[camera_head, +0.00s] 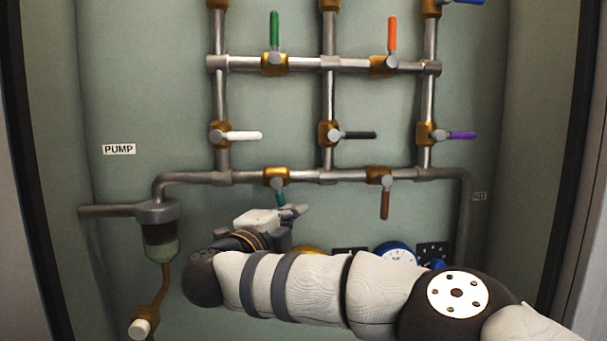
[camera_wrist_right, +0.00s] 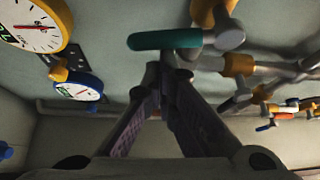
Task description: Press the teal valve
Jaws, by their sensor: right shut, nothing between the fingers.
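The teal valve (camera_head: 281,194) is on the lower horizontal pipe, left of the middle. Its handle hangs down from a brass body, and its lower end is partly hidden by my right gripper. In the right wrist view the teal handle (camera_wrist_right: 160,40) lies across the picture just beyond the fingertips. My right gripper (camera_head: 298,210) is at the lower end of the handle, and it also shows in the wrist view (camera_wrist_right: 165,68), with its fingers closed together and empty. I cannot tell whether they touch the handle. My left gripper is not in view.
A brown-red handle (camera_head: 385,204) hangs to the right on the same pipe. White (camera_head: 243,135), black (camera_head: 359,135) and purple (camera_head: 462,135) handles are above. A blue gauge (camera_head: 395,253) is partly behind my arm. A filter bowl (camera_head: 160,238) stands at left.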

